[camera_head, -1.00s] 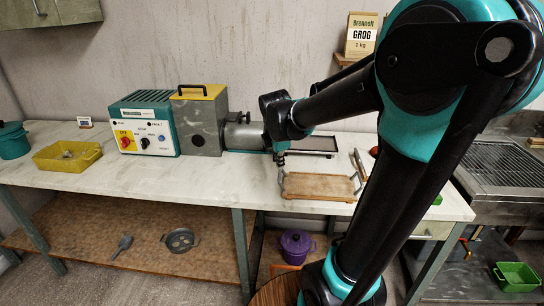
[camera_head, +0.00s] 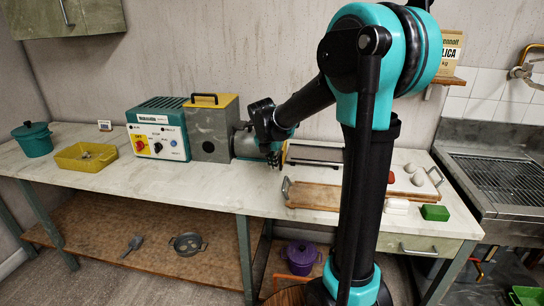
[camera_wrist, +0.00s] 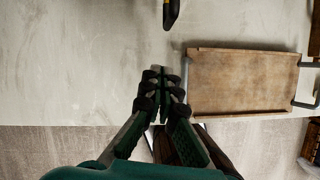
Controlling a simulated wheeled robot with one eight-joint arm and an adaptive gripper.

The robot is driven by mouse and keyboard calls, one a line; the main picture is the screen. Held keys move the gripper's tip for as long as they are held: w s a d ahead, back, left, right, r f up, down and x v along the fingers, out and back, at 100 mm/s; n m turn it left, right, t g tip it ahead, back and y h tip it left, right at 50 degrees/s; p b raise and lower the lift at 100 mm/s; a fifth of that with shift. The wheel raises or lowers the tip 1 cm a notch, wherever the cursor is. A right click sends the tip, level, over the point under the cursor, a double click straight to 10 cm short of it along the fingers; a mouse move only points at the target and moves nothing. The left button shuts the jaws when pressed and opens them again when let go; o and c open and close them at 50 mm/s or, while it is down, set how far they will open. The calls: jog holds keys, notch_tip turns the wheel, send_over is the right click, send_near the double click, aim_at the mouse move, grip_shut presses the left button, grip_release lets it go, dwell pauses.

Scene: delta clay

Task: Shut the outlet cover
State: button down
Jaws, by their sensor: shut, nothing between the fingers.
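The clay machine has a teal control box (camera_head: 160,130) and a grey housing with a yellow top (camera_head: 212,128). A short grey barrel (camera_head: 247,145) extends from its right side. My gripper (camera_head: 273,166) is beside the barrel's right end and hides that end. I cannot make out the outlet cover or whether it is open. In the wrist view my gripper (camera_wrist: 161,76) is shut and empty, pointing over the pale worktop. A dark and yellow part (camera_wrist: 170,12) shows at the top edge there; I cannot tell what it is.
A wooden board with metal handles (camera_head: 314,195) lies right of my gripper; it also shows in the wrist view (camera_wrist: 240,80). A dark tray (camera_head: 314,154) is behind it. A green block (camera_head: 435,212) sits further right. The worktop in front of the machine (camera_head: 205,178) is clear.

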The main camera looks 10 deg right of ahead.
jog(key=shift+w+d+f, duration=0.4)
jog(key=shift+w, duration=0.3)
jog(key=shift+w+d+f, duration=0.35)
jog(key=shift+w+d, duration=0.05)
jog(key=shift+w, duration=0.35)
jog(key=shift+w+d+f, duration=0.4)
jog(key=shift+w, duration=0.3)
jog(key=w+d, duration=0.2)
jog(key=w, duration=0.6)
jog(key=shift+w+d, duration=0.2)
jog(key=shift+d, duration=0.2)
jog(key=shift+r, duration=0.1)
